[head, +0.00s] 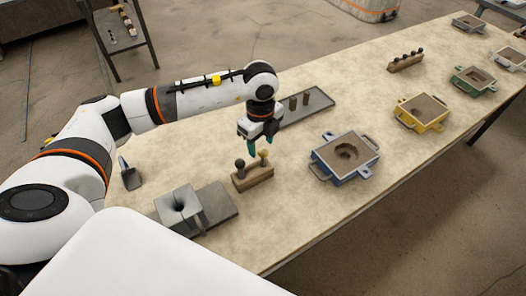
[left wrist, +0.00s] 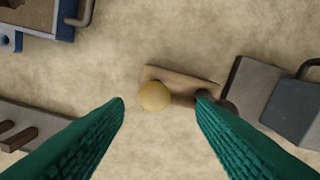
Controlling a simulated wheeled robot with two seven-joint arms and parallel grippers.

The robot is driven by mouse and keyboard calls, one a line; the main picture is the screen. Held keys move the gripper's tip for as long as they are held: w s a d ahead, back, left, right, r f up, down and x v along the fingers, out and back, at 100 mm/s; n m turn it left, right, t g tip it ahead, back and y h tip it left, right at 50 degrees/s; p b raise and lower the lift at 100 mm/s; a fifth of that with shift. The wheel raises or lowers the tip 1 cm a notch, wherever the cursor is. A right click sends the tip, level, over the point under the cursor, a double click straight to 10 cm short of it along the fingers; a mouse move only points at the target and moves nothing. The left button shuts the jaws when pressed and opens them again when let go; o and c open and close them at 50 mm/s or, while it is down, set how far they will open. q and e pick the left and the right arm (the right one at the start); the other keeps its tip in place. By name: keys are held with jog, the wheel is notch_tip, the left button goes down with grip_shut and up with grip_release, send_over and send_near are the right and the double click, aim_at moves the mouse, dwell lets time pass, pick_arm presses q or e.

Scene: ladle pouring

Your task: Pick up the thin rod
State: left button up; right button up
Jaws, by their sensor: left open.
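A wooden block (head: 252,180) on the table holds two upright rods. One is topped by a yellow knob (head: 263,154), the other by a dark knob (head: 240,163); I cannot tell which rod is thinner. My left gripper (head: 260,148) is open and empty, pointing down above the block at the yellow-knob end. In the left wrist view, the yellow knob (left wrist: 154,96) shows between the two green fingertips (left wrist: 160,98), apart from both. The block (left wrist: 170,76) lies below, and the right-hand finger partly hides its dark-knob end. My right gripper is not in view.
A blue-framed sand mould (head: 345,160) stands to the right of the block. A grey metal block (head: 180,207) and flat plate stand to the left front. A grey tray (head: 318,99) with short pegs lies behind the gripper. More moulds line the table's far right.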

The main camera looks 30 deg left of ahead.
aim_at(263, 150)
pick_arm(q)
jog(key=shift+w+f, duration=0.1)
jog(key=shift+f, duration=0.25)
jog(key=f, duration=0.1)
jog(key=f+p, duration=0.2)
jog(key=f, duration=0.1)
jog(key=shift+d, duration=0.25)
jog(key=shift+w+f, duration=0.1)
jog(key=shift+f, duration=0.5)
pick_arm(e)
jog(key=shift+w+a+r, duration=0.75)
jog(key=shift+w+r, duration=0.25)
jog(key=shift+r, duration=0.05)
pick_arm(q)
jog(key=c, duration=0.9)
jog(key=shift+c, duration=0.3)
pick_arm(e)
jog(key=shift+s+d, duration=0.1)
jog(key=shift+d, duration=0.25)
pick_arm(q)
jog(key=shift+r, duration=0.15)
